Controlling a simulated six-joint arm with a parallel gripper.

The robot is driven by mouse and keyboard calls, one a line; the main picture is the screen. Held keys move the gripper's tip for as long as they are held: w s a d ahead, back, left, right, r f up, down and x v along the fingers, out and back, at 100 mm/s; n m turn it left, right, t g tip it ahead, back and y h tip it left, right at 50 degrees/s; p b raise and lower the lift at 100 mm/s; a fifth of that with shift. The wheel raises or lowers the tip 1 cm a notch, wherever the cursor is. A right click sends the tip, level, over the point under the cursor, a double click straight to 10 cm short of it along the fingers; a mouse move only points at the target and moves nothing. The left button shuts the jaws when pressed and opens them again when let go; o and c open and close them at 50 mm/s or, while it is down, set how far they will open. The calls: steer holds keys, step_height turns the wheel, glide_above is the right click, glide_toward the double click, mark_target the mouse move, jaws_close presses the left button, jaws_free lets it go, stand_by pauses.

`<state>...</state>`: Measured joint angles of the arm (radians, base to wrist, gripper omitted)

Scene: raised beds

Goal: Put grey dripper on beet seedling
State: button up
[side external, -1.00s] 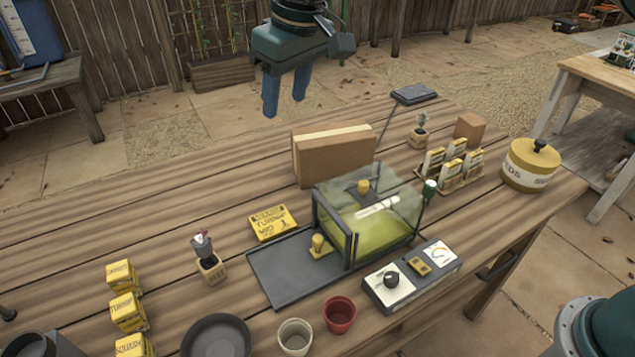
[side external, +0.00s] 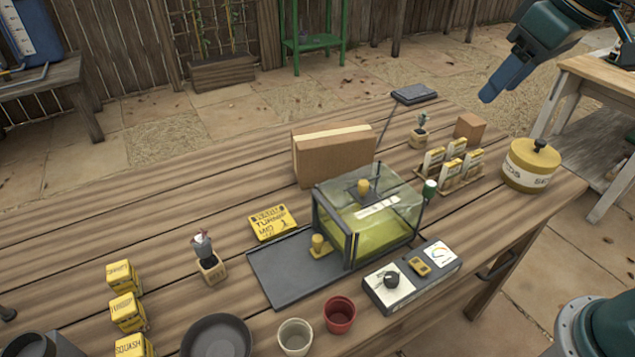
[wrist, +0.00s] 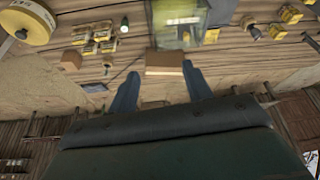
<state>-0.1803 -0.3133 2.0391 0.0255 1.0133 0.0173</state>
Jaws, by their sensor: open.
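A small grey piece with a reddish tip (side external: 202,245), which looks like the grey dripper, sits on a small wooden block-like pot (side external: 212,270) left of the dark tray. A small green seedling in a wooden pot (side external: 418,136) stands at the back right. I cannot read either pot's label, so I cannot tell which is the beet seedling. My gripper (side external: 489,96) is high at the upper right, away from both pots. In the wrist view my gripper (wrist: 160,70) has its fingers wide apart, with nothing held between them.
A glass-walled case (side external: 368,220) stands mid-table behind a control box (side external: 412,276). A cardboard box (side external: 333,155) is behind it. Seed packets (side external: 452,165) and a yellow tin (side external: 530,165) stand at right. Yellow boxes (side external: 127,312), a dark dish (side external: 217,337) and cups (side external: 339,314) line the front.

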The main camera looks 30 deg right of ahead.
steer(key=s+d+f, duration=0.2)
steer(key=s+f, duration=0.1)
steer(key=s, duration=0.3)
steer(key=s+d+f+m+t, duration=0.1)
steer(key=s+d+f, duration=0.2)
steer(key=s, duration=0.3)
steer(key=shift+s+f+m+h, duration=0.25)
steer(key=shift+f+m+h, duration=0.05)
steer(key=shift+f, duration=0.2)
